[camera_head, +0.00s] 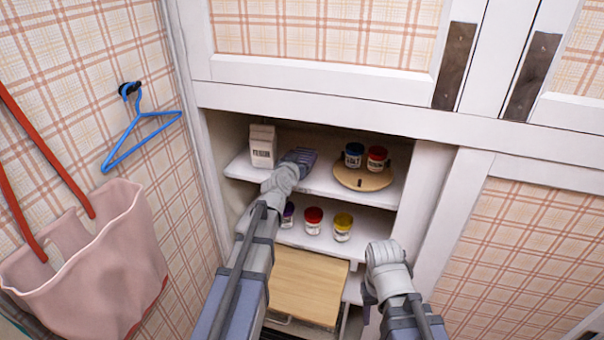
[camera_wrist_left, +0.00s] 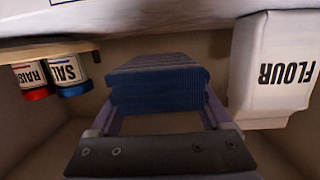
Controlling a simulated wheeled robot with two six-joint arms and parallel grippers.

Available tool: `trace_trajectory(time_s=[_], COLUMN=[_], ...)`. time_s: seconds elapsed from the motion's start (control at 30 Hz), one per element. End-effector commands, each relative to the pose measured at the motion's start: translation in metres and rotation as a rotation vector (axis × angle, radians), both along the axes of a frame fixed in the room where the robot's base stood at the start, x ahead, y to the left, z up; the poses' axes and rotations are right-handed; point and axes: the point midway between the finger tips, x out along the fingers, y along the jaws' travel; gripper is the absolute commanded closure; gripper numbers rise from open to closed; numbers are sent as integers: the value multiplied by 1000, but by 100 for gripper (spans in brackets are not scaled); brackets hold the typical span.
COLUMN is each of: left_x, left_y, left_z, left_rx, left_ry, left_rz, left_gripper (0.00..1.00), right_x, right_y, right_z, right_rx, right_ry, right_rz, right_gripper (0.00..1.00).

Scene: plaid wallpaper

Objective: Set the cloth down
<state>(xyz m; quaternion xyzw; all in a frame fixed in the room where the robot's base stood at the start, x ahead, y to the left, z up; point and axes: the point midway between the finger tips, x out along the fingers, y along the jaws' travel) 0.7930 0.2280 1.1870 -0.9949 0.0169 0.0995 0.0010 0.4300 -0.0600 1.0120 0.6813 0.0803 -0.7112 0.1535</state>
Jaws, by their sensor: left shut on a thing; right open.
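A folded dark blue ribbed cloth (camera_wrist_left: 158,85) sits between the fingers of my left gripper (camera_wrist_left: 160,112) in the left wrist view, which looks upside down. My left gripper (camera_head: 298,158) is shut on it and reaches into the cupboard at the upper shelf (camera_head: 322,184), between a flour box (camera_head: 263,146) and a round wooden turntable (camera_head: 362,183). I cannot tell if the cloth touches the shelf. My right gripper (camera_head: 370,300) is open and empty, low in front of the cupboard.
A blue-labelled jar (camera_head: 354,155) and a red-lidded jar (camera_head: 376,158) stand on the turntable. A red jar (camera_head: 313,220), a yellow jar (camera_head: 342,227) and a purple jar (camera_head: 288,215) stand on the lower shelf. A pink bag (camera_head: 95,265) and blue hanger (camera_head: 140,130) hang at left.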

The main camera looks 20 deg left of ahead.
Motion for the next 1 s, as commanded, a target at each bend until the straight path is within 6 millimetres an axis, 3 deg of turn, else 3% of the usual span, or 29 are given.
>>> trace_trajectory(time_s=[0.17, 0.43, 0.87, 0.9, 1.0], left_x=[0, 0, 0, 0, 0], left_y=[0, 0, 0, 0, 0], left_z=[-6, -37, -40, -39, -39], left_rx=[0, 0, 0, 0, 0], left_ry=[0, 0, 0, 0, 0], left_rz=[0, 0, 0, 0, 0], left_gripper=[73, 73, 73, 16, 5], right_x=[0, 0, 0, 0, 0], right_y=[0, 0, 0, 0, 0], right_z=[-6, -37, -40, -39, -39], right_rx=[0, 0, 0, 0, 0], right_ry=[0, 0, 0, 0, 0], right_rz=[0, -2, -2, -2, -2], right_gripper=[50, 50, 50, 50, 50])
